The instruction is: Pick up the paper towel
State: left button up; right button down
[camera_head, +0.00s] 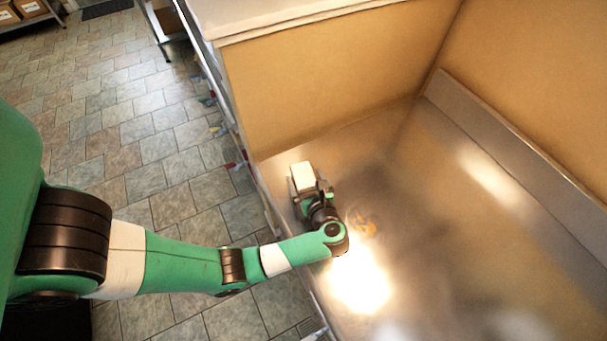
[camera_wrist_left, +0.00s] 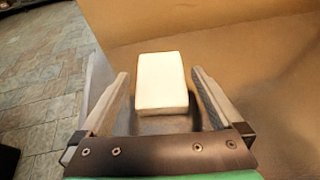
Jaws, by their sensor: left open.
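The paper towel looks like a white, flat rectangular block (camera_head: 303,176) on the metal counter, near its left edge. In the left wrist view the paper towel (camera_wrist_left: 162,82) lies ahead, centred between the fingers. My left gripper (camera_head: 311,190) is open at the near end of the towel. In the wrist view its two fingers (camera_wrist_left: 160,85) stand on either side of the towel, with a visible gap on each side. My right gripper is not in view.
The metal counter (camera_head: 450,235) is bare to the right, with a bright glare spot near my wrist. A tan wall (camera_head: 330,80) stands behind the towel, and a raised metal edge (camera_head: 520,150) runs along the right. Tiled floor (camera_head: 150,130) lies left.

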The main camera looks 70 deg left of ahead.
pick_arm(q)
jog(key=shift+x, duration=1.25)
jog(key=c, duration=1.2)
jog(key=shift+o, duration=0.2)
jog(key=shift+r, duration=0.15)
